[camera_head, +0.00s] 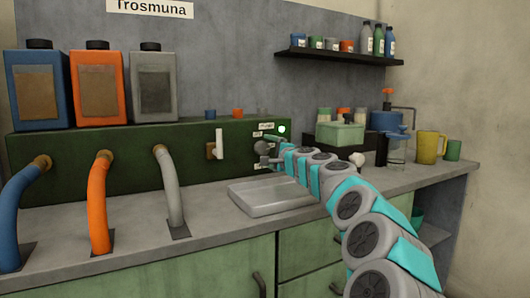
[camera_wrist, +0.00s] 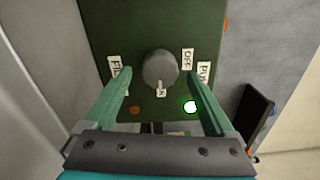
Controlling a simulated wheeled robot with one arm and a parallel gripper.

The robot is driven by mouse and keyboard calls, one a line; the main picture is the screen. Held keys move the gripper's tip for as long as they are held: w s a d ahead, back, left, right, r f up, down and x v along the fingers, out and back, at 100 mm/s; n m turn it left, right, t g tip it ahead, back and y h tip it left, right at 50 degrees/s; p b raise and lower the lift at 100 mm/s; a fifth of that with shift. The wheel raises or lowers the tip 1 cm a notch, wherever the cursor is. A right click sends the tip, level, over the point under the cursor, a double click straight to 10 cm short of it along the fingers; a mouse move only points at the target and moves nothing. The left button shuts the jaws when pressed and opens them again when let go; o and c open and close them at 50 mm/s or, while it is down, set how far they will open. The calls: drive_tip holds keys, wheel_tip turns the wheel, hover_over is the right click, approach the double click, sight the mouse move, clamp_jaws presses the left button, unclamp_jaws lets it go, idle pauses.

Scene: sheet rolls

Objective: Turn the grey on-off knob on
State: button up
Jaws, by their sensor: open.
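The grey knob (camera_wrist: 160,68) is round and sits on the dark green panel (camera_wrist: 98,18) in the wrist view. A small pale mark shows at its lower edge. A label reading OFF (camera_wrist: 187,59) is at its upper right. My gripper (camera_wrist: 159,73) is open, with one green finger on each side of the knob. Gaps show between the fingers and the knob, so it is not gripped. In the head view my gripper (camera_head: 274,148) is at the right end of the green panel and partly covers the knob area.
A green light (camera_wrist: 190,107) is lit beside the right finger; it also shows in the head view (camera_head: 282,129). A grey tray (camera_head: 245,197) lies on the counter below the arm. Blue, orange and grey hoses (camera_head: 98,205) stand at the left. A green box (camera_head: 340,136) stands to the right.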

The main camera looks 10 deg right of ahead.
drive_tip(key=shift+b+v, duration=0.35)
drive_tip(key=shift+v, duration=2.55)
drive_tip(key=shift+s+f, duration=0.1)
